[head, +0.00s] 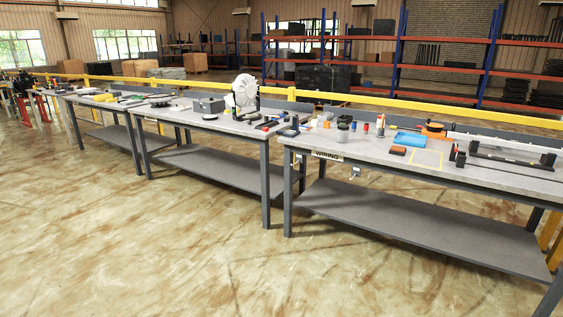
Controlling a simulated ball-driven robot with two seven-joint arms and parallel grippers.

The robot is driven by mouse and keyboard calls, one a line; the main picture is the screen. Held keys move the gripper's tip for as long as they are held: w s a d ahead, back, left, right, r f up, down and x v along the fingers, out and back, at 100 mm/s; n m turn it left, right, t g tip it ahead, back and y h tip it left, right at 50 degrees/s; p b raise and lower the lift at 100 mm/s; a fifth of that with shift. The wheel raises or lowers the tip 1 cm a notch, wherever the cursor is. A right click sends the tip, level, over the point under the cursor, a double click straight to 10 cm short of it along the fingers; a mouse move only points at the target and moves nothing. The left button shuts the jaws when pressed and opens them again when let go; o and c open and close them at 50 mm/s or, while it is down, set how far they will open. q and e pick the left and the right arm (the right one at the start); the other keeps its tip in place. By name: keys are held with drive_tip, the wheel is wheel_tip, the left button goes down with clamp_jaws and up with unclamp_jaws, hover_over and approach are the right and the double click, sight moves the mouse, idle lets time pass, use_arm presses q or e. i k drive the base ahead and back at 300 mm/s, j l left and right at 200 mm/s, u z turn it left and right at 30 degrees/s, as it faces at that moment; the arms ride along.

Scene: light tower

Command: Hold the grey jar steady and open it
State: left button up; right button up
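A small grey jar (343,123) with what looks like a darker top stands upright on the near right workbench (375,150), close to its left end. It is small in the picture, so I cannot tell whether its lid is on. Neither of my grippers is in view, and nothing touches the jar.
Several small coloured items stand around the jar, with a blue tray (410,139) and a brown block (398,151) to its right. A long rail assembly (505,158) lies further right. Another workbench (215,122) stands left. The floor (150,240) in front is clear.

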sight(342, 136)
drive_tip(key=i+z, duration=0.1)
drive_tip(key=i, duration=0.4)
drive_tip(key=i+j+z, duration=0.1)
drive_tip(key=i, duration=0.35)
drive_tip(key=i+j+z, duration=0.1)
drive_tip(key=i, duration=0.4)
drive_tip(key=i+j+z, duration=0.1)
drive_tip(key=i, duration=0.35)
drive_tip(key=i+j, duration=0.3)
drive_tip(key=i, duration=0.2)
drive_tip(key=i+j+z, duration=0.15)
drive_tip(key=i, duration=0.3)
